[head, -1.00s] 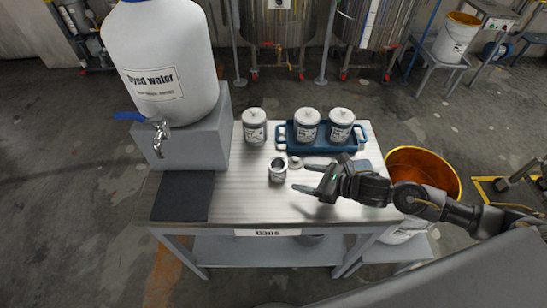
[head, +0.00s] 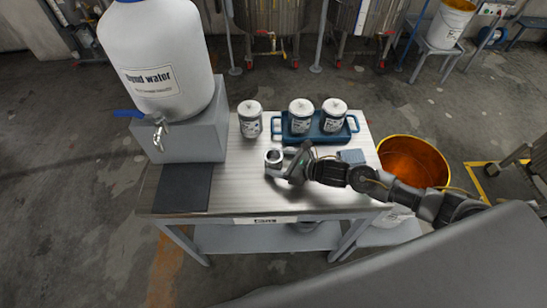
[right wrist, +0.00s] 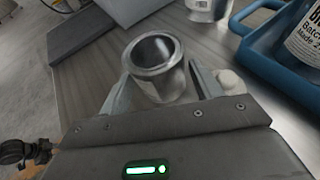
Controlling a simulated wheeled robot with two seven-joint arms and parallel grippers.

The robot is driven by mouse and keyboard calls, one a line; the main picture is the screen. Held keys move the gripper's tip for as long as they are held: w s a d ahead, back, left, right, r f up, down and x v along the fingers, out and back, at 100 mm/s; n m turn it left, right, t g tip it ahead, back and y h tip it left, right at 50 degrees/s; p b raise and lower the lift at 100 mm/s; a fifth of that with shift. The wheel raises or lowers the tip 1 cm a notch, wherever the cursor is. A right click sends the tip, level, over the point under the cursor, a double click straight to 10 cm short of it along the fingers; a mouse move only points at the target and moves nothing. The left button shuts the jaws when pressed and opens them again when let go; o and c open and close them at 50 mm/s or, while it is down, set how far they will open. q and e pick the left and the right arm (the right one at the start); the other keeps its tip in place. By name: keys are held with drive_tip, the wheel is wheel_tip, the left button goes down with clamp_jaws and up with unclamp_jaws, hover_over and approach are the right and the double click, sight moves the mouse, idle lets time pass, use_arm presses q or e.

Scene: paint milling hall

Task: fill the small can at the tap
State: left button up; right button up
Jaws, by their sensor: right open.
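The small can (head: 272,157) is an open metal can standing upright on the metal table (head: 240,195). My right gripper (head: 281,168) is open at the can. In the right wrist view the can (right wrist: 156,70) stands between the two open fingers (right wrist: 160,95), and contact with them cannot be told. The tap (head: 159,134) with a blue lever (head: 129,114) comes out of the white dyed water container (head: 158,50), on a grey block (head: 190,140) at the table's left. A dark mat (head: 183,187) lies below the tap. My left gripper is not in view.
A lidded can (head: 250,118) stands behind the small can. A blue tray (head: 283,129) with two lidded cans (head: 301,116) is at the back right. A small blue item (head: 351,156) lies right of my gripper. An orange-lined bucket (head: 412,160) stands beyond the table's right edge.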

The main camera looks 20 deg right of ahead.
sight(267, 155)
drive_tip(key=shift+x, duration=1.3)
drive_tip(key=c, duration=0.7)
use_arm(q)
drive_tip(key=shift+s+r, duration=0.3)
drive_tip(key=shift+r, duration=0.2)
use_arm(e)
drive_tip(key=shift+c, duration=0.2)
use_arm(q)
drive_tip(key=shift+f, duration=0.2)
use_arm(e)
drive_tip(key=shift+r, duration=0.2)
